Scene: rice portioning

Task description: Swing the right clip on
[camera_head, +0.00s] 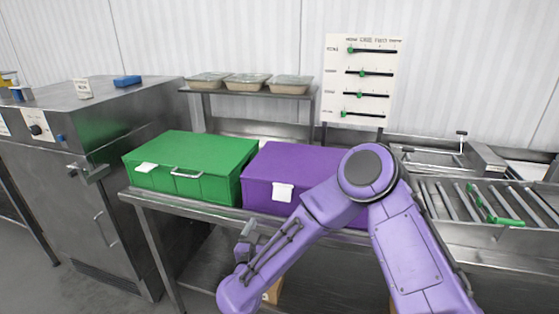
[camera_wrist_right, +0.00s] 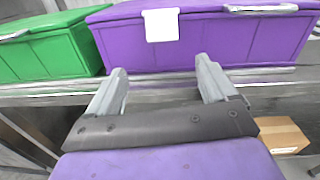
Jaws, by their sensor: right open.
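A purple lidded box (camera_head: 300,160) stands on the steel counter, with a white tag (camera_head: 282,192) on its front. In the right wrist view the purple box (camera_wrist_right: 215,38) is straight ahead, with its tag (camera_wrist_right: 161,25) and a pale handle (camera_wrist_right: 260,8) near the top edge. I cannot clearly make out a clip. My right gripper (camera_head: 248,236) is low in front of the counter. Its two fingers (camera_wrist_right: 160,75) are apart and empty, pointing toward the box front, with a gap to it. My arm hides the box's right front in the head view. My left gripper is not in view.
A green lidded box (camera_head: 190,160) stands just left of the purple one. A steel oven-like unit (camera_head: 60,130) is at left. Several filled trays (camera_head: 245,85) sit on a back shelf. A roller conveyor (camera_head: 470,230) is at right. A cardboard box (camera_wrist_right: 283,136) lies below.

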